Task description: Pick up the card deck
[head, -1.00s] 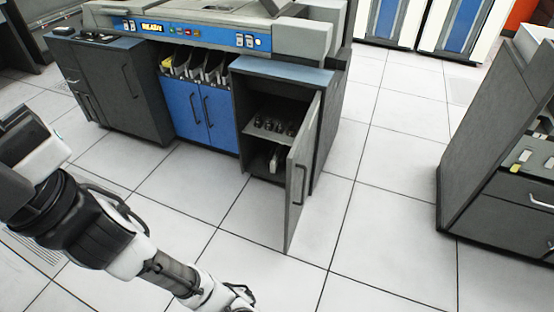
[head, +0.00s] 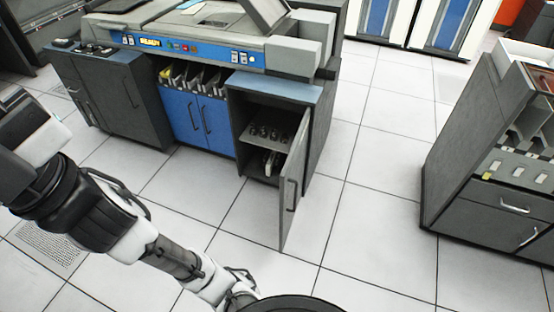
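No card deck can be made out for certain. A small pale upright block (head: 269,161), which may be cards, stands low inside the open cabinet (head: 240,128) under the right end of the blue-and-grey card machine (head: 200,45). The shelf above it holds several dark round parts. The grey cabinet door (head: 293,185) stands open towards me. My arm (head: 175,258) reaches from the left edge to the bottom of the view, short of the cabinet. The fingers of my gripper are not visible, and its hold cannot be seen.
Trays (head: 200,80) sit above shut blue doors (head: 205,122). A grey unit (head: 470,150) with slots and drawers stands at right. Clear tiled floor (head: 365,215) lies between it and the open door. Blue-and-white cabinets (head: 440,25) stand at the back.

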